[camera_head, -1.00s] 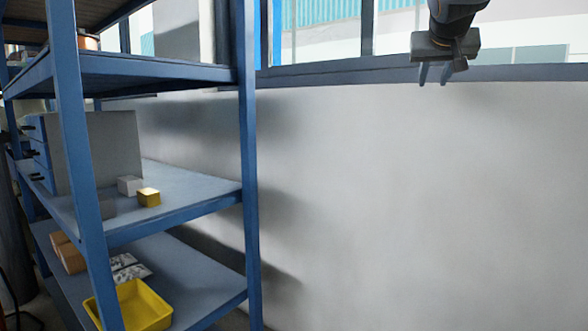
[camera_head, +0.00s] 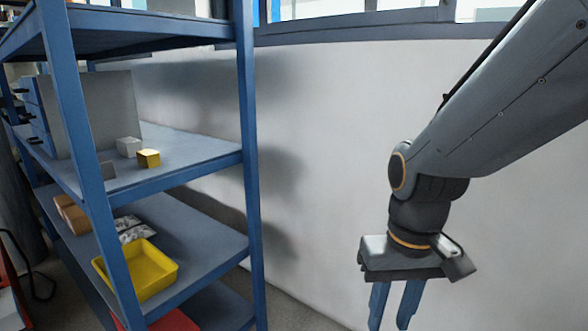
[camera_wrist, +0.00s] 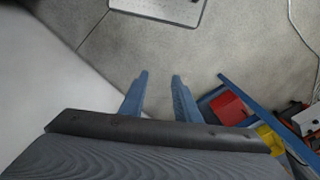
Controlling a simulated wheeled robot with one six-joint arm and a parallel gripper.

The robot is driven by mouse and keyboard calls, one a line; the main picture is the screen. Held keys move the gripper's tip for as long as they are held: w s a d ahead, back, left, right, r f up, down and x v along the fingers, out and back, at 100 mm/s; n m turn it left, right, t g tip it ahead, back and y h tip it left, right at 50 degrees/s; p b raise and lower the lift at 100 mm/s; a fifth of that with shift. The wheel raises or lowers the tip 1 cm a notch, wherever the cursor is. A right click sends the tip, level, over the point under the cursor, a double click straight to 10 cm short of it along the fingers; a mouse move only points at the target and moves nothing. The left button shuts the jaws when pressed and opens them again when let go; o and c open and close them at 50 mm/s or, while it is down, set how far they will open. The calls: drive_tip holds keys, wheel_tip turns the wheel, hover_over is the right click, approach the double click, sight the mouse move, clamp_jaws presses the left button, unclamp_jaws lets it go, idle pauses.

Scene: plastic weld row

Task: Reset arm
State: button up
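My gripper (camera_head: 392,306) hangs in front of the white wall at the lower right of the head view, pointing down. Its two blue fingers are apart with nothing between them. In the wrist view my gripper (camera_wrist: 158,78) also shows open and empty, above the grey floor. My arm comes in from the upper right of the head view.
A blue shelf rack (camera_head: 249,170) stands left of my gripper. It holds a yellow block (camera_head: 148,158), a white block (camera_head: 129,147), a yellow bin (camera_head: 150,268) and a red bin (camera_head: 172,321). The wall (camera_head: 330,150) is behind; floor (camera_wrist: 215,50) below is mostly clear.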

drive_tip(key=s+d+r+p, duration=0.1)
drive_tip(key=d+r+p, duration=0.2)
drive_tip(key=p, duration=0.9)
wheel_tip(320, 180, up, 3)
drive_tip(key=shift+s+d+f+m, duration=0.1)
drive_tip(key=shift+s+d+m, duration=0.25)
drive_tip(key=shift+m, duration=0.05)
drive_tip(key=shift+a, duration=0.15)
